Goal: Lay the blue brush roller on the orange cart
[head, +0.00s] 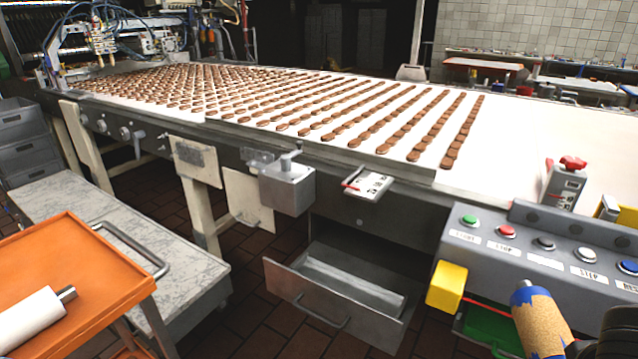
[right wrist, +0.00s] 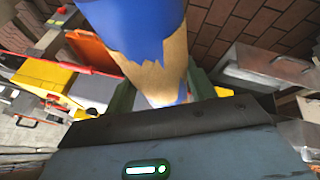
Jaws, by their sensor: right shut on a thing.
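The blue brush roller (head: 540,318) shows at the lower right of the head view as a tan, bristly cylinder with ragged blue parts. It stands tilted in front of the button panel. In the right wrist view the roller (right wrist: 172,72) runs up between the fingers of my right gripper (right wrist: 165,95), which is shut on it. The orange cart (head: 80,260) is at the lower left of the head view, far from the roller. A white roller (head: 30,318) with a metal pin lies on its top. My left gripper is not in view.
A conveyor (head: 540,140) with rows of brown biscuits spans the back. The grey button panel (head: 550,260) and its yellow block (head: 446,287) are close to the held roller. An open drawer (head: 335,300) juts out between the panel and a grey bench (head: 120,225).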

